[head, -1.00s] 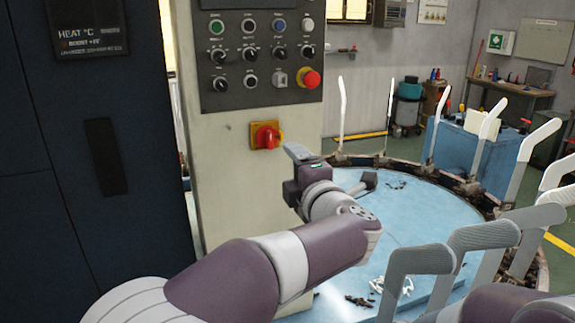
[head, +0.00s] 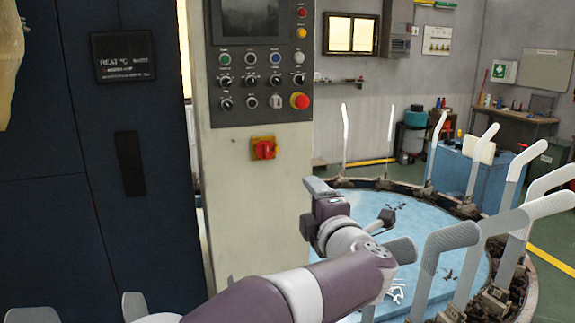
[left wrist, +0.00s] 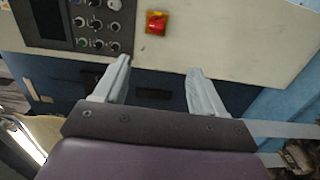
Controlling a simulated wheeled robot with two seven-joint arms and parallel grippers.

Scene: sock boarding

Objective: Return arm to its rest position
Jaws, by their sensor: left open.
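My left arm comes in from the lower part of the head view. Its left gripper (head: 318,186) is raised in front of the cream control cabinet (head: 258,215), below and right of the red rotary switch (head: 264,149). In the left wrist view the left gripper's two fingers (left wrist: 155,85) are spread apart with nothing between them. The cabinet face and the same red switch (left wrist: 157,22) lie beyond the fingers. My right gripper is not visible in the head view.
A round blue table (head: 440,255) is ringed by several upright sock boards (head: 452,238), some grey and some white. A control panel (head: 260,85) with a red emergency button (head: 300,101) is on the cabinet. A dark blue oven (head: 95,200) stands at left.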

